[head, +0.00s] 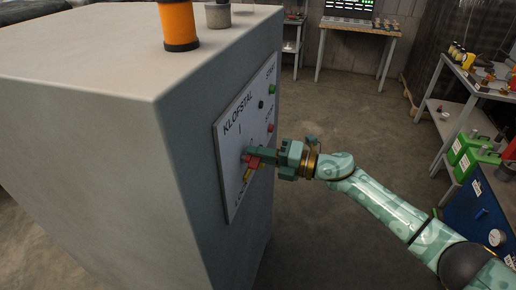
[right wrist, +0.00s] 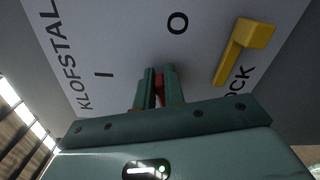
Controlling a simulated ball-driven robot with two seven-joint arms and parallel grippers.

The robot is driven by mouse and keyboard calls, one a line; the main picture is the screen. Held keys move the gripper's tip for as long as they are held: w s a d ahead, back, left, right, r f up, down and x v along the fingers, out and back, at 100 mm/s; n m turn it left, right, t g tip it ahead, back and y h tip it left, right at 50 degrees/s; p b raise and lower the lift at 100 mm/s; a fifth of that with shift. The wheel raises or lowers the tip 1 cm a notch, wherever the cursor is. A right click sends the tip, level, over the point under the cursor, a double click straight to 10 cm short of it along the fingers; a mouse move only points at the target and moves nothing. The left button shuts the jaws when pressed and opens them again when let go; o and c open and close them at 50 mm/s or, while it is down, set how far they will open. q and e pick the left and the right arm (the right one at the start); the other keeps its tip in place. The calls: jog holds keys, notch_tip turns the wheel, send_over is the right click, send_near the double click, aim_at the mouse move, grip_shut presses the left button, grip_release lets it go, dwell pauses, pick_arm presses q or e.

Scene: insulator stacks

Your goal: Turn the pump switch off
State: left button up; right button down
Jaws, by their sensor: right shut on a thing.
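A white panel (head: 231,165) marked KLOFSTAL is fixed to the side of a grey cabinet. The pump switch has a red handle (head: 254,162) low on the panel. My right gripper (head: 248,155) is at the panel and shut on this red handle. In the right wrist view the red handle (right wrist: 159,88) shows between the two fingers, mostly hidden by them. My left gripper is not in view.
The grey cabinet (head: 110,75) fills the left, with an orange cylinder (head: 178,22) and a grey cylinder (head: 218,15) on top. A green button (head: 272,89) and a red button (head: 270,128) are higher on the panel. Shelves with green cases (head: 465,160) stand right. The floor between is clear.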

jog(key=shift+w+f+m+p, duration=0.15)
jog(key=shift+m+p, duration=0.25)
jog(key=shift+m, duration=0.5)
jog(key=shift+s+f+m+p, duration=0.1)
jog(key=shift+m+p, duration=0.3)
jog(key=shift+m, duration=0.5)
jog(key=shift+f, duration=0.1)
jog(key=c, duration=1.5)
grip_release()
jog(key=v, duration=1.6)
jog(key=shift+d+b, duration=0.25)
jog(key=shift+b, duration=0.05)
